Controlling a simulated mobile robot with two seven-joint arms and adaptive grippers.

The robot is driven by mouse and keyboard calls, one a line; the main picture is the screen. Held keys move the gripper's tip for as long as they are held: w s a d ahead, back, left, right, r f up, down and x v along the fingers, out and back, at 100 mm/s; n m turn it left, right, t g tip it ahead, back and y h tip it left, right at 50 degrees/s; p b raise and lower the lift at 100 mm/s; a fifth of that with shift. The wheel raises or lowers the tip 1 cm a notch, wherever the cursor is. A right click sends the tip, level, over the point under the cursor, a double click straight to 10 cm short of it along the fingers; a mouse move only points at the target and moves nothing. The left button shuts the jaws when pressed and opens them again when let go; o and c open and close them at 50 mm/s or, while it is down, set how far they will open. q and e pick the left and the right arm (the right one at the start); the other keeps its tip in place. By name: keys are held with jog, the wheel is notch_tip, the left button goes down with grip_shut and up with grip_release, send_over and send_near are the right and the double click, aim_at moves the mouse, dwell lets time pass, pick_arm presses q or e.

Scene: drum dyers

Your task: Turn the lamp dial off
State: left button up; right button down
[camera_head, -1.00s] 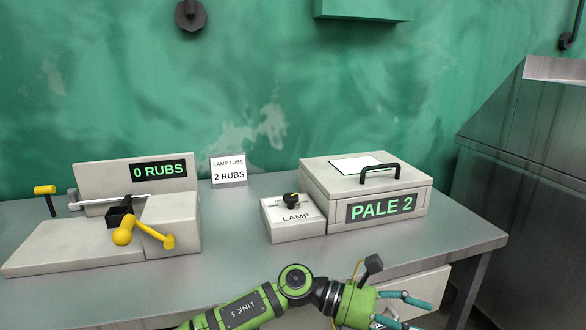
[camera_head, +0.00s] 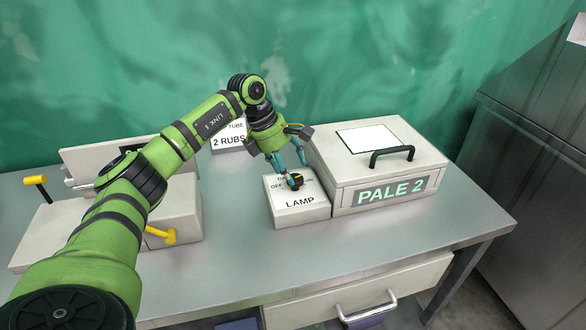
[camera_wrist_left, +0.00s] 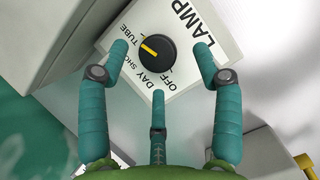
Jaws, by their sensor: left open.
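The lamp dial is a round black knob (camera_wrist_left: 157,53) with a yellow mark, on a white box labelled LAMP (camera_head: 300,211). In the left wrist view, the labels TUBE, DAY and OFF and a partly hidden one surround the knob. The yellow mark lies on the knob's upper left, towards TUBE and away from OFF. My left gripper (camera_head: 287,172) is open, its three teal fingers pointing down at the knob (camera_head: 297,180). In the left wrist view its fingertips (camera_wrist_left: 160,62) are spread around the knob with gaps. Contact is not visible. My right gripper is not in view.
A lidded box reading PALE 2 (camera_head: 376,182) with a black handle stands just right of the lamp box. A sign reading 2 RUBS (camera_head: 228,139) stands behind. A rubbing device with yellow knobs (camera_head: 160,236) is at left, partly behind my arm. The table front (camera_head: 237,288) is clear.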

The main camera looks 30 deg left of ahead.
aim_at(295, 178)
pick_arm(q)
jog(key=x, duration=0.3)
jog(key=shift+w+a+f, duration=0.1)
jog(key=shift+w+a, duration=0.1)
jog(key=shift+s+d, duration=0.1)
jog(key=shift+s, duration=0.05)
jog(key=c, duration=1.1)
jog(key=shift+c, duration=0.2)
